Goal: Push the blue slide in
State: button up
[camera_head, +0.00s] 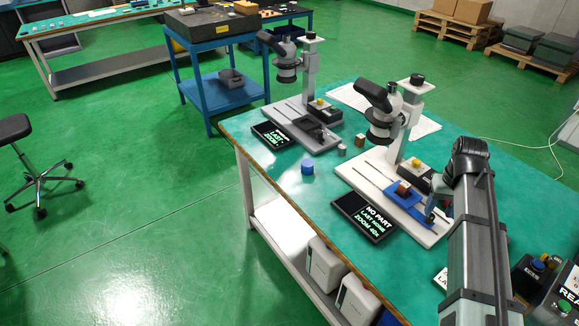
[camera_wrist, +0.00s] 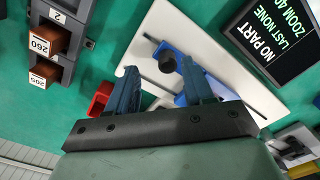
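The blue slide (camera_head: 399,205) sits on the pale base of the right microscope (camera_head: 385,115), with a small brown block (camera_head: 403,188) on it. The slide shows partly in the wrist view (camera_wrist: 213,69), with an upright dark knob (camera_wrist: 167,63) at its near end. My gripper (camera_head: 438,208) is down at the right end of the slide. In the wrist view my gripper (camera_wrist: 160,80) is open, its two blue-grey fingers apart with the knob between and just beyond their tips. Whether a finger touches the knob or slide I cannot tell. My fingers hide part of the slide.
A black display (camera_head: 364,216) reading "NO PART" lies in front of the base. A second microscope (camera_head: 287,70) stands to the left, with a blue round object (camera_head: 308,167) between. Numbered holders (camera_wrist: 50,45) and a red container (camera_wrist: 101,98) are near my gripper.

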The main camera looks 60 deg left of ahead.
notch_tip(320, 180, up, 10)
jog(key=s+a+f+y, duration=0.1)
jog(key=s+a+f, duration=0.1)
jog(key=a, duration=0.4)
jog(key=s+a+f+y, duration=0.1)
jog(key=s+a+f, duration=0.2)
jog(key=a, duration=0.4)
jog(key=s+a+f, duration=0.3)
jog(key=a+f, duration=0.1)
jog(key=a, duration=0.3)
jog(key=shift+a+f+t+y, duration=0.15)
jog(key=shift+a+t+y, duration=0.1)
jog(key=shift+t+y, duration=0.15)
jog(key=s+a+y, duration=0.1)
jog(key=s+a, duration=0.4)
jog(key=a, duration=0.1)
jog(key=s+a+f+n, duration=0.1)
jog(key=s+a, duration=0.4)
jog(key=a, duration=0.2)
jog(key=s+a+f+t+y, duration=0.1)
jog(key=s+a, duration=0.4)
jog(key=a, duration=0.1)
jog(key=shift+s+a+f+n+y, duration=0.2)
jog(key=shift+a+n+y, duration=0.1)
jog(key=shift+a, duration=0.05)
